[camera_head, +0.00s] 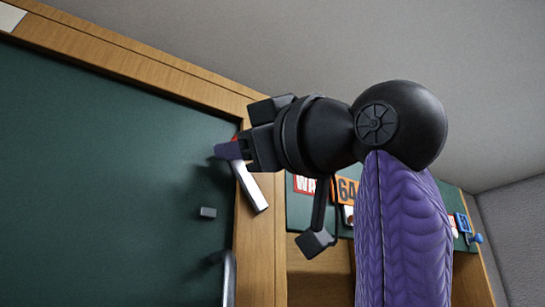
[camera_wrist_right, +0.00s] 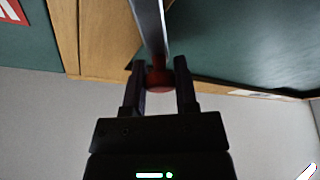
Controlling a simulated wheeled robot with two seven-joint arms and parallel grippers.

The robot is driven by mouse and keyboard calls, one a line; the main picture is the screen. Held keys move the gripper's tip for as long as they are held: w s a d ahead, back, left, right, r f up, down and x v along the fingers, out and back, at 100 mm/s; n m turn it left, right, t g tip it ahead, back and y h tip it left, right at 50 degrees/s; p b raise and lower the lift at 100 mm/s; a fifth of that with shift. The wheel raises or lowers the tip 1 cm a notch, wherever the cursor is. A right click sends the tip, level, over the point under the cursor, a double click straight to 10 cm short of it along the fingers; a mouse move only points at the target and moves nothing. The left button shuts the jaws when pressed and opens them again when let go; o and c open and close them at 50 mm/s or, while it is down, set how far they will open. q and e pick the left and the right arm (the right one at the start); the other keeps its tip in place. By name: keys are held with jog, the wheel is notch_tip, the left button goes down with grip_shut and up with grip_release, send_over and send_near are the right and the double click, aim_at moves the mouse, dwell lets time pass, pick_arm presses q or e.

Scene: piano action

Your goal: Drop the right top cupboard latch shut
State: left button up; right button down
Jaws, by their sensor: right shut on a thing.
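The right top cupboard latch is a silver bar (camera_head: 251,188) at the right edge of the green door (camera_head: 100,150). It is tilted, its lower end over the wooden frame and its upper end at my right gripper (camera_head: 230,148). In the right wrist view the bar (camera_wrist_right: 150,25) ends in a red knob (camera_wrist_right: 159,78). My right gripper (camera_wrist_right: 159,82) is shut on this knob, one dark finger on each side. My left gripper is not in view.
A wooden frame (camera_head: 262,255) borders the door. A silver handle (camera_head: 229,280) sits low on the door's right edge. To the right, partly behind my arm, is a green panel with an orange "64" sign (camera_head: 347,190) and a blue tag (camera_head: 463,223).

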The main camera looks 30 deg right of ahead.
jog(key=shift+a+f+n+g+y, duration=0.15)
jog(key=shift+a+n+g+y, duration=0.1)
jog(key=shift+n, duration=0.35)
jog(key=shift+a+f+n+g+y, duration=0.15)
jog(key=shift+n+g+y, duration=0.1)
jog(key=shift+n, duration=0.35)
jog(key=f+n, duration=0.1)
jog(key=n, duration=0.1)
jog(key=a+n+g, duration=0.1)
jog(key=n, duration=0.1)
jog(key=shift+s+a+f+y+p, duration=0.1)
jog(key=shift+a+f+y+p, duration=0.05)
jog(key=shift+f+y+p, duration=0.25)
jog(key=f+n+g, duration=0.1)
jog(key=n, duration=0.2)
jog(key=shift+a+f+n+g+p, duration=0.25)
jog(key=shift+f+n+g+p, duration=0.05)
jog(key=shift+f+g+p, duration=0.1)
jog(key=shift+a+f+n+g+p, duration=0.1)
jog(key=shift+f+n+g+p, duration=0.25)
jog(key=shift+f+n, duration=0.5)
jog(key=shift+r+n, duration=0.1)
jog(key=shift+n, duration=0.15)
jog(key=c, duration=0.8)
grip_release()
jog(key=o, duration=0.4)
jog(key=shift+s, duration=0.15)
jog(key=shift+o, duration=0.2)
